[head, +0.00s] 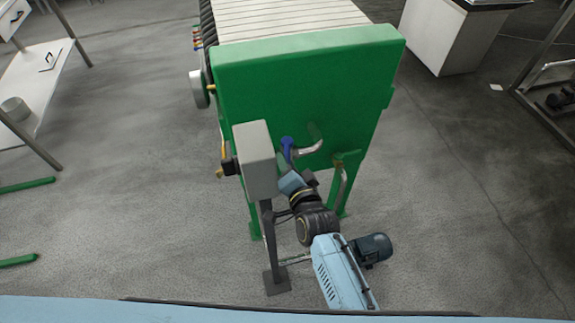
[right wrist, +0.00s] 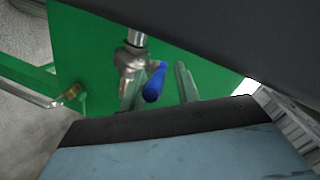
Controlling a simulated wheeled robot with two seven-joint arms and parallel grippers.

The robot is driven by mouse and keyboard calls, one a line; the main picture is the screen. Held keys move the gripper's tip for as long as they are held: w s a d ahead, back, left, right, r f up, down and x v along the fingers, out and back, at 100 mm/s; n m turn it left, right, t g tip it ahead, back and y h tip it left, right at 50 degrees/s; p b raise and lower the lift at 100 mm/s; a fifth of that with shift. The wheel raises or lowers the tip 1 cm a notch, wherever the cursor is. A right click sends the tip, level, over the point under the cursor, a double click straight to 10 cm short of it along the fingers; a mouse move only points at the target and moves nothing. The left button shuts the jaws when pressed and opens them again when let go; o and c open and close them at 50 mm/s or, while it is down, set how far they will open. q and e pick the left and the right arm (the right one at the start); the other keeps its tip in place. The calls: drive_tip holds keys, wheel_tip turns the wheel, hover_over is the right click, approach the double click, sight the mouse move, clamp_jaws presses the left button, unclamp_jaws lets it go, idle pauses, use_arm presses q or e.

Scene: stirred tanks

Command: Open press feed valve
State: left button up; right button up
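The press feed valve has a blue lever handle (head: 287,148) and sits on a pipe at the end of the green press (head: 300,85). In the right wrist view the blue handle (right wrist: 154,83) points towards the camera, below the metal valve body (right wrist: 130,58). My right gripper (head: 284,165) is right at the handle in the head view. In the right wrist view its two fingers (right wrist: 160,92) stand apart, with the handle between them and a gap visible beside it. Whether a finger touches the handle cannot be told. My left gripper is not in view.
A grey box on a post (head: 256,160) stands just left of my right gripper. A bent pipe (head: 312,140) is close on its right. A dark motor (head: 372,248) lies beside my right arm.

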drive_tip(key=shift+o, duration=0.2)
drive_tip(key=shift+s+f, duration=0.15)
drive_tip(key=shift+s+d, duration=0.15)
drive_tip(key=shift+s, duration=0.15)
drive_tip(key=p+v, duration=0.2)
drive_tip(key=v, duration=1)
drive_tip(key=shift+s+r, duration=0.2)
drive_tip(key=shift+d, duration=0.1)
